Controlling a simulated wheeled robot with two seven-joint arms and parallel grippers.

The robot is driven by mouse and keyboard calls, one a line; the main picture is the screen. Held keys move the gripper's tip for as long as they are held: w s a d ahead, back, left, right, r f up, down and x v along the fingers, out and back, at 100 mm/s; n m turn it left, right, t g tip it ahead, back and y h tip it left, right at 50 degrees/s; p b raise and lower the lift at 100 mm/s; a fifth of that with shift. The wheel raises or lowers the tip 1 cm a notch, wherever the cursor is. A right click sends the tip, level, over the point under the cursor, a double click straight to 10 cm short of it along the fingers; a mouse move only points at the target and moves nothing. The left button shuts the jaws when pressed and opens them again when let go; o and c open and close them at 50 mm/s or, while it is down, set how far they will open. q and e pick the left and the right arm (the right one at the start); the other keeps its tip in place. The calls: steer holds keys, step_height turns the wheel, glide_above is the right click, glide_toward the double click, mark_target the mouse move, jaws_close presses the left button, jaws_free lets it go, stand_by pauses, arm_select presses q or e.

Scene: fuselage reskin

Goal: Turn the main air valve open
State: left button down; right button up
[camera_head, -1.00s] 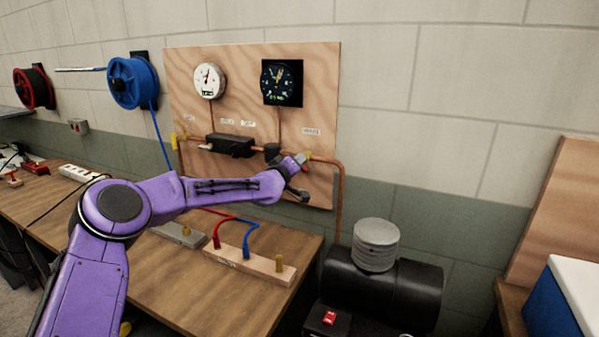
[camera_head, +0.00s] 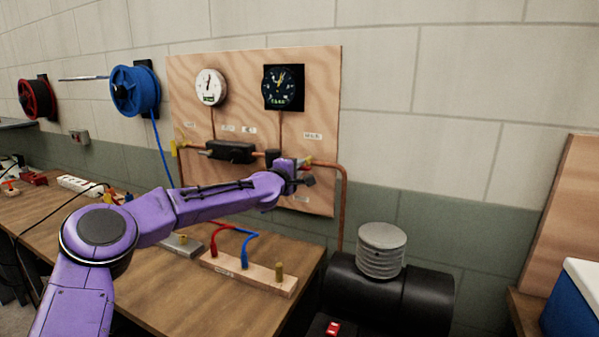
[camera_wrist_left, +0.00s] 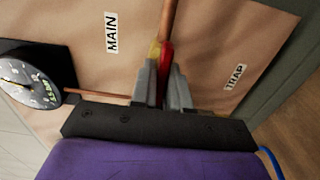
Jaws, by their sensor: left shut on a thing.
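The main air valve has a red handle (camera_wrist_left: 166,72) and a brass body on the copper pipe, near the MAIN label (camera_wrist_left: 111,33) in the left wrist view. My left gripper (camera_wrist_left: 164,80) is shut on the red handle, with a grey finger on each side of it. In the head view my left gripper (camera_head: 302,177) is at the right part of the wooden panel (camera_head: 235,65), by the copper pipe (camera_head: 344,205). There the gripper and arm hide most of the valve. My right gripper is not in view.
A white gauge (camera_head: 211,87) and a black gauge (camera_head: 283,87) are on the panel, above a black block (camera_head: 232,151) on the pipe. A workbench (camera_head: 180,290) with red and blue leads is below my arm. A black tank (camera_head: 390,295) stands to the right.

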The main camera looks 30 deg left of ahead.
arm_select(q)
steer(key=shift+r, duration=0.1)
stand_by(0.4)
steer(key=c, duration=1.5)
jaws_free()
steer(key=o, duration=0.3)
steer(key=shift+w+d, duration=0.1)
steer(key=shift+w, duration=0.05)
steer(key=shift+s, duration=0.3)
steer(key=s+b, duration=0.2)
steer(key=s, duration=0.8)
steer(key=shift+d+b, duration=0.3)
steer(key=shift+b, duration=0.05)
